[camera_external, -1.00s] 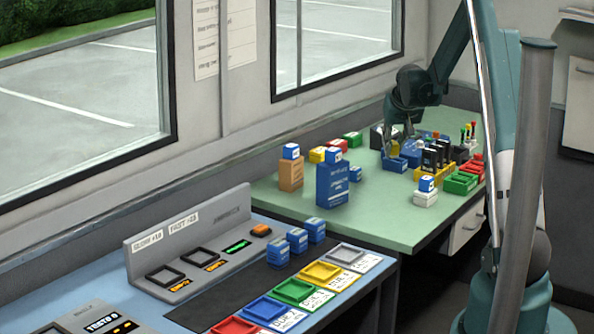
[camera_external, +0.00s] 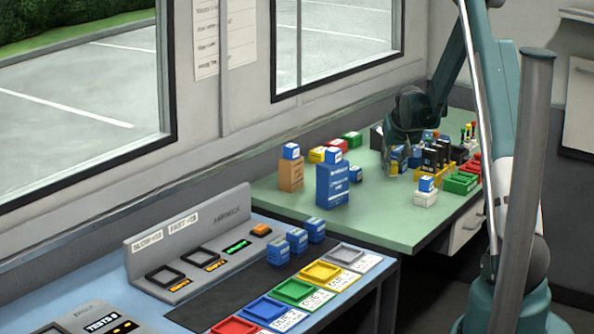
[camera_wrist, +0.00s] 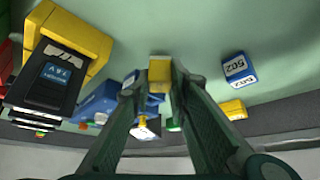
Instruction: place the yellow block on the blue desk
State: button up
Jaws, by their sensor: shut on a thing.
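The yellow block (camera_wrist: 159,72) sits between my fingertips in the wrist view, and my gripper (camera_wrist: 159,88) is shut on it. The blue desk (camera_external: 112,283) is in the left foreground, well away from my gripper.
The green table (camera_external: 385,225) carries a tall blue box (camera_external: 332,185), an orange-brown box (camera_external: 290,175) and a white block (camera_external: 425,198). On the blue desk stand a grey console (camera_external: 190,245), several blue blocks and a row of coloured trays (camera_external: 295,290).

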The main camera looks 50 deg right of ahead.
jog(key=shift+f, duration=0.45)
jog(key=shift+f, duration=0.1)
jog(key=o, duration=0.9)
jog(key=shift+o, duration=0.2)
jog(key=shift+a+r, duration=0.1)
jog(key=shift+r, duration=0.2)
jog(key=p+v, duration=0.2)
jog(key=v, duration=0.9)
jog(key=shift+s+r, duration=0.15)
jog(key=shift+r, duration=0.1)
jog(key=shift+a, duration=0.1)
